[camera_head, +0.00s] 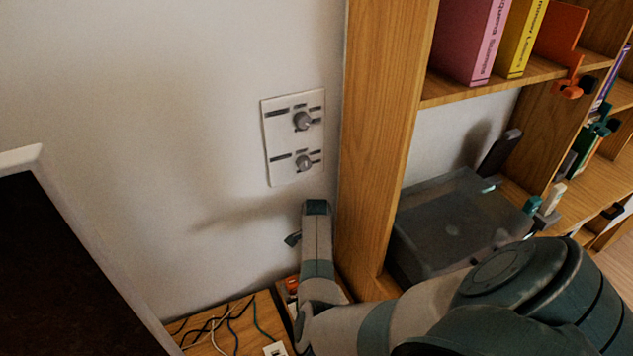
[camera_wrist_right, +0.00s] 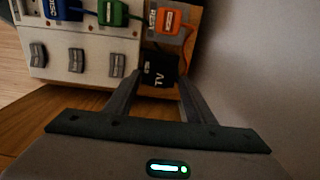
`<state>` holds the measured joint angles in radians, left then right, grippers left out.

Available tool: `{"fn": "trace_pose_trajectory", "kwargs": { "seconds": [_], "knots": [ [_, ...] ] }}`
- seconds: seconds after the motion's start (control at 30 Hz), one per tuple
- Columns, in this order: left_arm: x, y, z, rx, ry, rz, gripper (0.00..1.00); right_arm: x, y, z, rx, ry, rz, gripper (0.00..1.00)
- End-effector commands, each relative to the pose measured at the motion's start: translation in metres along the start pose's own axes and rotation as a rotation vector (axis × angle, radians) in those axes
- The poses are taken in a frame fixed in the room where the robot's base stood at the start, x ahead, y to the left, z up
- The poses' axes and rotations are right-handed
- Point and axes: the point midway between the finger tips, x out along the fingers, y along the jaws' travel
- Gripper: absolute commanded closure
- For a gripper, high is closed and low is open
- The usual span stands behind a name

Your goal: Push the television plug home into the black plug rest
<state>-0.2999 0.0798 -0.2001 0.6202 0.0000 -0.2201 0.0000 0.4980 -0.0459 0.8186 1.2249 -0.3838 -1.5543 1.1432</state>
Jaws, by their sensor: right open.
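In the right wrist view a black block marked "TV" (camera_wrist_right: 158,80) lies between the two fingers of my right gripper (camera_wrist_right: 161,76). The fingers are open, one on each side of it. I take the block for the television plug. I cannot tell a separate black plug rest from it or how deep it sits. In the head view my right arm reaches down beside the wall; its fingers and the black block are hidden. My left gripper is in neither view.
An orange plug (camera_wrist_right: 168,22), a green plug (camera_wrist_right: 113,12) and a blue plug (camera_wrist_right: 63,8) are near a white switched strip (camera_wrist_right: 85,58). A wooden shelf upright (camera_head: 382,130) stands close right of my arm. A wall plate with knobs (camera_head: 293,137) is above.

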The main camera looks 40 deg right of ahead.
Motion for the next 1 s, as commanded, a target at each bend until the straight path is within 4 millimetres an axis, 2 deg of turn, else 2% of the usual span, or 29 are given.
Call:
{"fn": "trace_pose_trajectory", "kwargs": {
  "seconds": [0.4, 0.6, 0.8, 1.0],
  "knots": [
    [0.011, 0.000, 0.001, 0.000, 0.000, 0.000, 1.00, -0.083, -0.002, 0.000, 0.001, 0.000, -0.006, 0.51],
    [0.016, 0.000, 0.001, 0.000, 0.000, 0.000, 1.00, -0.115, -0.001, 0.000, 0.000, 0.000, -0.004, 0.51],
    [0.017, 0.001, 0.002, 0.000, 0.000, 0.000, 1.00, -0.130, 0.000, 0.000, 0.000, 0.000, -0.001, 0.51],
    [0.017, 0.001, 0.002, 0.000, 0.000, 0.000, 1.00, -0.133, 0.000, 0.000, 0.000, 0.000, -0.001, 0.51]
  ]
}}
